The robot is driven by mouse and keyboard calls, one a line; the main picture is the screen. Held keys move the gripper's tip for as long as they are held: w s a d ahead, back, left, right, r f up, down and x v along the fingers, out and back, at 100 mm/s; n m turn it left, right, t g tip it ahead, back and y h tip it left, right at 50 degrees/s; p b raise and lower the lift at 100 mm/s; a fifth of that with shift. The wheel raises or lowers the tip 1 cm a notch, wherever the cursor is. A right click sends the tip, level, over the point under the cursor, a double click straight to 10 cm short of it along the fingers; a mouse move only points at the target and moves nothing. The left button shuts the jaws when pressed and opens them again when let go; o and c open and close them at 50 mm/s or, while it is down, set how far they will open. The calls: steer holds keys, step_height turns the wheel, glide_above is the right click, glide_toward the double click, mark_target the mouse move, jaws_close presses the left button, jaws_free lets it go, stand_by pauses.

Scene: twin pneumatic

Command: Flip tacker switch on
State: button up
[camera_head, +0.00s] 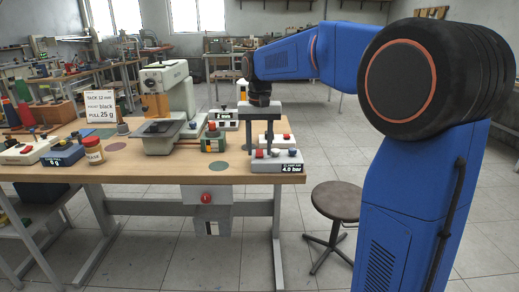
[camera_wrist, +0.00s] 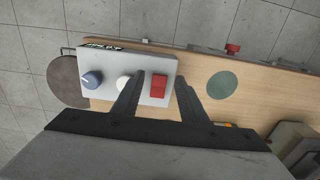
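A light grey control box (camera_head: 288,164) with a "4.0 bar" display stands at the table's front right corner. In the wrist view the box (camera_wrist: 108,70) carries a red rocker switch (camera_wrist: 158,86), a white round button (camera_wrist: 124,83) and a blue knob (camera_wrist: 92,79). My gripper (camera_head: 261,143) points down over the box. In the wrist view my gripper (camera_wrist: 158,80) is open and empty, with one finger on each side of the red switch. I cannot tell whether a fingertip touches the box. No label beside the red switch is readable.
A white press-like machine (camera_head: 172,92) stands on the wooden table (camera_head: 150,172), left of my gripper. More control boxes stand behind (camera_head: 225,115) and at the left (camera_head: 63,156). A sign (camera_head: 101,107) stands at the left. A stool (camera_head: 337,200) is right of the table.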

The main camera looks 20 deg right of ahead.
steer(key=shift+f, duration=0.5)
jaws_close()
